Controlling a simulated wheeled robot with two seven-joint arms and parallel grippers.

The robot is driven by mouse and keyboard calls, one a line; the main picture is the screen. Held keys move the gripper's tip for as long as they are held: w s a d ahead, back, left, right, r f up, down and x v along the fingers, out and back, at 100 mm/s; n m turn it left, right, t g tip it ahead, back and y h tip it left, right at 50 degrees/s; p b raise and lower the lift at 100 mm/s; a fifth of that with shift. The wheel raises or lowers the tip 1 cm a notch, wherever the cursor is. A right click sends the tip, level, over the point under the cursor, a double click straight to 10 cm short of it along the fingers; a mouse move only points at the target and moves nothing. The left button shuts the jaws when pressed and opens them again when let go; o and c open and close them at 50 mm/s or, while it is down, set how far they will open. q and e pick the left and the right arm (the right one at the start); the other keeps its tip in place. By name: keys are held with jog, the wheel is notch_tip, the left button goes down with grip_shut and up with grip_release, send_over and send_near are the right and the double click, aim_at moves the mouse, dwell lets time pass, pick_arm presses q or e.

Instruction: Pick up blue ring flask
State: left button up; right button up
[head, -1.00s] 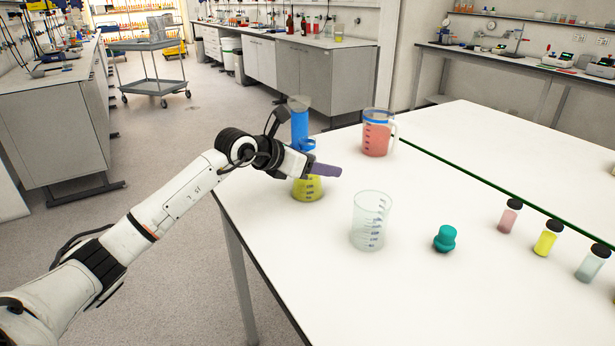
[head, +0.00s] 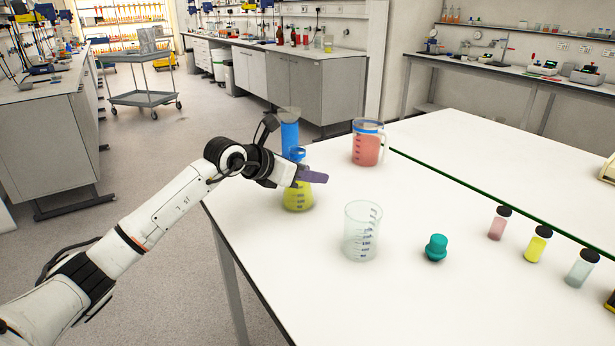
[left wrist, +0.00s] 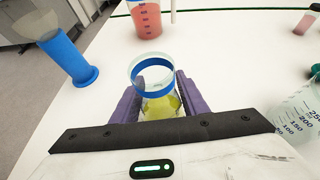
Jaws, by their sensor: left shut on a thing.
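The blue ring flask (head: 298,198) holds yellow-green liquid and stands near the left edge of the white table in the head view. In the left wrist view the flask (left wrist: 158,104) shows its open mouth and blue neck ring between two purple fingers. My left gripper (head: 311,176) is shut on the flask at its neck. Whether the flask's base touches the table is hard to tell. My right gripper is not in view.
A blue cylinder (head: 290,138) stands just behind the flask, and a jug of red liquid (head: 367,147) is behind to the right. An empty clear beaker (head: 361,232), a teal stopper (head: 436,248) and several capped vials (head: 538,245) are to the right. Bare table lies between them.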

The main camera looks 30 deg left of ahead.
pick_arm(q)
notch_tip(320, 180, up, 9)
jog(key=shift+r, duration=0.2)
dwell(0.6)
jog(key=shift+r, duration=0.1)
dwell(0.4)
jog(key=o, duration=0.7)
grip_shut()
jog(key=d+f+m+g+h, duration=0.1)
jog(key=d+f+m+h, duration=0.1)
jog(key=d, duration=0.2)
jog(key=d+f+m+g+h, duration=0.2)
jog(key=d+f+m, duration=0.1)
jog(key=d, duration=0.1)
jog(key=d+f+m+g+h, duration=0.1)
jog(key=d+f+m+h, duration=0.1)
jog(key=d+m+h, duration=0.1)
jog(key=shift+s+d+f+b, duration=0.25)
jog(key=shift+s+d+b, duration=0.1)
jog(key=shift+s+d, duration=0.1)
jog(key=shift+s+d+f+m+g+h, duration=0.1)
jog(key=shift+s+d+m+g+h, duration=0.05)
jog(key=shift+d+m+g+h, duration=0.4)
